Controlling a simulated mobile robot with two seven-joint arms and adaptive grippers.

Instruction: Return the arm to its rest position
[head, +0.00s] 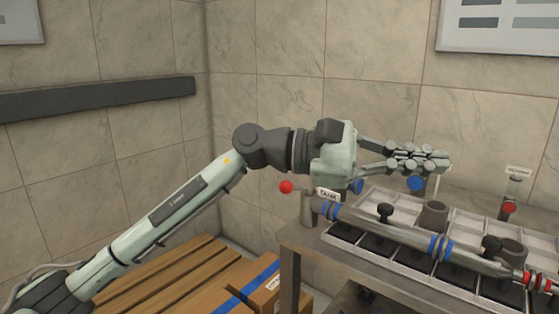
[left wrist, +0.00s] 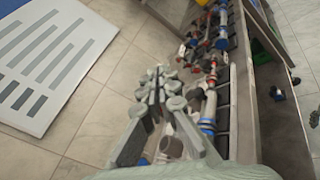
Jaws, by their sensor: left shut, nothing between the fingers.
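My left arm (head: 180,205) reaches in from the lower left of the head view. My left gripper (head: 435,160) is shut and empty, held level above the back part of the bench and pointing right. In the left wrist view its closed fingers (left wrist: 160,90) show in the middle, with the bench fittings beyond and beside them. My right gripper does not show in either view.
A bench (head: 300,240) carries a pipe with blue bands (head: 390,235), dark knobs and a compartment tray (head: 375,199). A wooden pallet (head: 160,278) and cardboard box (head: 225,297) lie low at left.

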